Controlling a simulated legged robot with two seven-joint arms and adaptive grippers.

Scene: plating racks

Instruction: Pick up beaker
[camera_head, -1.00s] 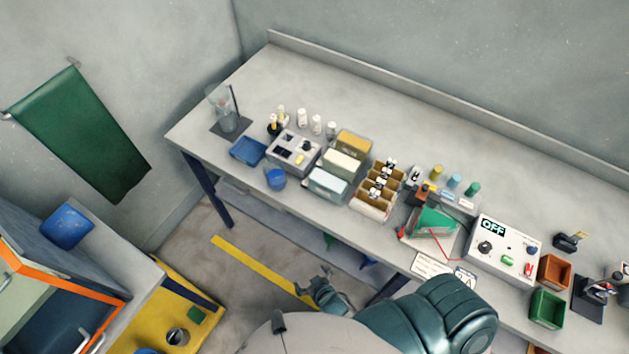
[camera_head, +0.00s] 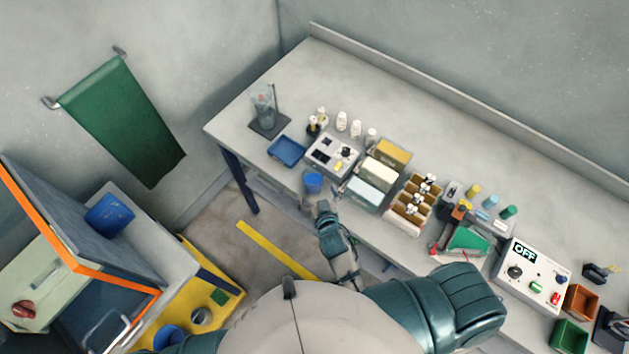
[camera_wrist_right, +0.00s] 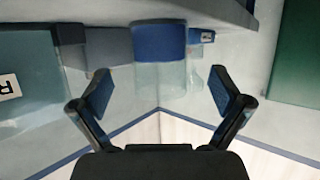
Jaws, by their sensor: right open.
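A clear glass beaker (camera_head: 264,104) stands on a dark stand base at the left end of the bench, beside a thin upright rod. My right gripper (camera_head: 323,208) is just in front of that edge, close below the blue cup in the head view and well short of the clear beaker. My left gripper is out of view.
A blue tray (camera_head: 287,151), a grey device (camera_head: 331,156) and small white bottles stand near the beaker. Boxes (camera_head: 376,174) and a vial rack (camera_head: 412,208) are to the right. The bench's back strip is clear.

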